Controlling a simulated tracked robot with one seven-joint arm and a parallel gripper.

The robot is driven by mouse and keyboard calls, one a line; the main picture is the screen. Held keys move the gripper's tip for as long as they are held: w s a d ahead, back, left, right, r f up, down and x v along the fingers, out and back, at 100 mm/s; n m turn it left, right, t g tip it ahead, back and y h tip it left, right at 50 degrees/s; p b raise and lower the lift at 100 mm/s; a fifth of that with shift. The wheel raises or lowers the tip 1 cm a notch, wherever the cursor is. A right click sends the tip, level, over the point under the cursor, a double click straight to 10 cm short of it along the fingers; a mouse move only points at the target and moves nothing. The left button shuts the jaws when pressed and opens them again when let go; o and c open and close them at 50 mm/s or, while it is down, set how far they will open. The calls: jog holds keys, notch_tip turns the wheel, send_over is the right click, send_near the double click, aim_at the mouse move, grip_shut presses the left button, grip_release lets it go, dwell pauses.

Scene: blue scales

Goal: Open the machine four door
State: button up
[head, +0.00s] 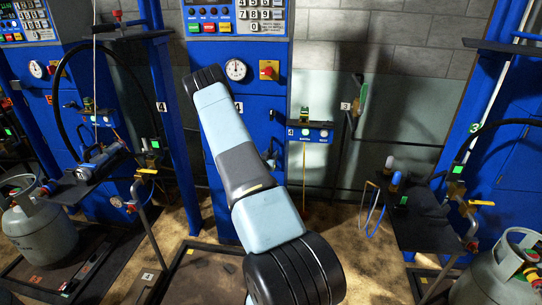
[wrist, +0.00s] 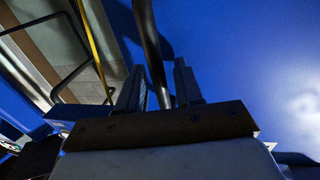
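The blue machine four (head: 262,108) stands in the centre of the head view, with a "4" label, a gauge and a red switch on its front. My arm covers much of its lower front, where the door would be. In the wrist view a plain blue panel (wrist: 240,60) fills the right side, apparently the door face. A dark bar handle (wrist: 150,45) runs down between the two fingers of my gripper (wrist: 160,90). The fingers are apart, with narrow gaps seeming to show beside the bar. In the head view my gripper is mostly hidden behind my arm.
A grey gas cylinder (head: 40,228) stands at left and another (head: 503,272) at lower right. A dark stand (head: 425,215) with fittings is at right. A small blue panel (head: 310,132) juts out beside the machine. Some floor (head: 345,235) is clear right of centre.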

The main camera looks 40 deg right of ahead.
grip_shut()
dwell(0.3)
jog(key=shift+a, duration=0.15)
jog(key=shift+s, duration=0.1)
